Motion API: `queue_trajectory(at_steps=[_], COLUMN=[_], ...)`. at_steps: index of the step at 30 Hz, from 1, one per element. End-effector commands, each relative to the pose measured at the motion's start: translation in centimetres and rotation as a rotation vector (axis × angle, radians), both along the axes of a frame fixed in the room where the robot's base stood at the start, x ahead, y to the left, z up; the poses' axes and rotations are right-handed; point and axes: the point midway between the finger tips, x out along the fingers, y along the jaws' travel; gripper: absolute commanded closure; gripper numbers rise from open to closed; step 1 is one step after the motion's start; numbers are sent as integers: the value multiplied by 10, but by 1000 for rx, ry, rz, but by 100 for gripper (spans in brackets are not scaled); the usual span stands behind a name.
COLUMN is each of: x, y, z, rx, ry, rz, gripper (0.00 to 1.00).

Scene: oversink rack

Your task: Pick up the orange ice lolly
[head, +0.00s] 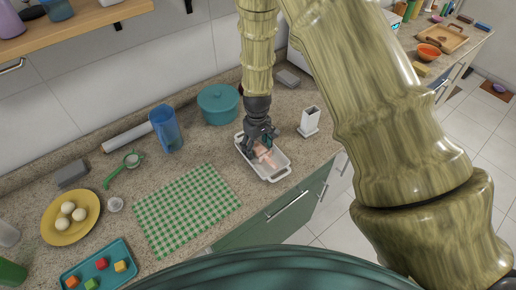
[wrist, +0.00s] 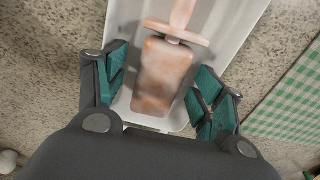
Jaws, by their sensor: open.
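The orange ice lolly (head: 267,157) lies in a white tray (head: 279,175) on the counter, partly hidden by my gripper in the head view. In the wrist view the lolly (wrist: 165,75) is pale orange with a wide block, a crosspiece and a narrower handle. My gripper (head: 262,146) is over the tray, pointing down. In the wrist view its two teal-padded fingers (wrist: 160,90) are apart, one on each side of the lolly's block, with gaps between. Whether the fingertips reach down to the lolly's level is hard to tell.
A white holder (head: 309,122) stands just right of the tray, and a teal pot (head: 219,104) behind it to the left. A blue jug (head: 166,129), a green checked cloth (head: 187,210), a yellow plate (head: 52,226) and a teal tray (head: 122,250) with coloured cubes are further left.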

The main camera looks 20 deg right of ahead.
Motion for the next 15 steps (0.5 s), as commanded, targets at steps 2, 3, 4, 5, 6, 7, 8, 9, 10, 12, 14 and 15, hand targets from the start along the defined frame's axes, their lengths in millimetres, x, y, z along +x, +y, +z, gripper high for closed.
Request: queue_trajectory(at_steps=[2,3,4,5,6,7,8,9,10,12,14,15], x=[0,0,0,0,0,0,0,0,0,0,0,0], y=[0,0,0,0,0,0,0,0,0,0,0,0], z=[0,0,0,0,0,0,0,0,0,0,0,0], rx=[0,0,0,0,0,0,0,0,0,0,0,0], ry=[0,0,0,0,0,0,0,0,0,0,0,0], rz=[0,0,0,0,0,0,0,0,0,0,0,0], gripper=[31,31,31,33,40,46,51,59,64,77,82,82])
